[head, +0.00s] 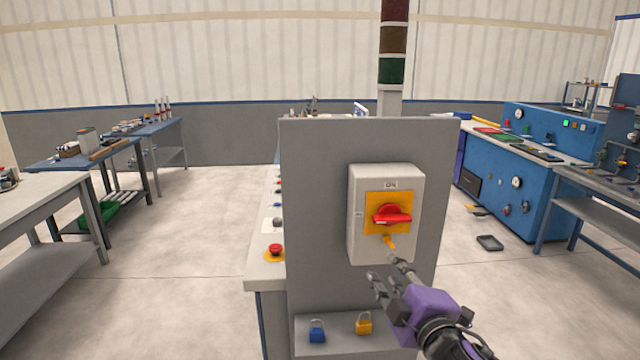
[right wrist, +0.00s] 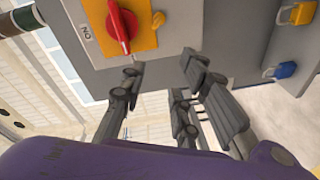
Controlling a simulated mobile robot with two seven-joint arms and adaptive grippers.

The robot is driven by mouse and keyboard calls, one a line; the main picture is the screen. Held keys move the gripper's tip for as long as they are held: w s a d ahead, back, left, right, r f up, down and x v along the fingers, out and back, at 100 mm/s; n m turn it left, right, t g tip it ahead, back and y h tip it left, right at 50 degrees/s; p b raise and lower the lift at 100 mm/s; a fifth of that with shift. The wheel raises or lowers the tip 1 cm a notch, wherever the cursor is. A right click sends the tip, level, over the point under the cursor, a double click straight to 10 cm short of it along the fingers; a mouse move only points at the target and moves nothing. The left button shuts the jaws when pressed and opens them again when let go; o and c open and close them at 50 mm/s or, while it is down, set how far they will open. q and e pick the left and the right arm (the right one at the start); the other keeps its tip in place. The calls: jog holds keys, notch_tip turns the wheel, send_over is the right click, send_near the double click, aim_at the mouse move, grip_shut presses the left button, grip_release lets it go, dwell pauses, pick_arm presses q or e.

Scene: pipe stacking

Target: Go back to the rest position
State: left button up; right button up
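The grey switch box (head: 355,230) is fixed to the upright grey panel (head: 310,200). It has a yellow plate (head: 375,201), a red rotary handle (head: 392,217) lying about level, and an "ON" label above. A small yellow-orange piece (head: 389,241) sits below the handle. My right gripper (head: 384,269) is in front of the panel just below the box, its fingers spread and empty. In the right wrist view, the red handle (right wrist: 121,25) is close beyond the fingers (right wrist: 160,72); I cannot tell whether any finger touches the box. My left gripper is not in view.
A blue padlock (head: 317,332) and a yellow padlock (head: 364,325) are on the ledge below the box. A red push button (head: 275,250) is on the bench left of the panel. Workbenches (head: 45,190) stand left, a blue machine (head: 515,190) right. Floor between is mostly clear.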

jog(key=s+f+m+g, duration=0.2)
jog(key=s+f+m, duration=0.25)
jog(key=f, duration=0.75)
jog(key=s+f+m+g, duration=0.2)
jog(key=s+f+m, duration=0.3)
jog(key=f, duration=0.6)
jog(key=s+d+f+m+g+h, duration=0.1)
jog(key=s+f+m+g, duration=0.1)
jog(key=s+f, duration=0.7)
jog(key=s+d+f+m+g+h, duration=0.1)
jog(key=s+f+m+g, duration=0.1)
jog(key=s+f, duration=0.7)
jog(key=s+m, duration=0.1)
jog(key=s, duration=0.4)
jog(key=shift+s, duration=0.35)
jog(key=shift+m, duration=0.25)
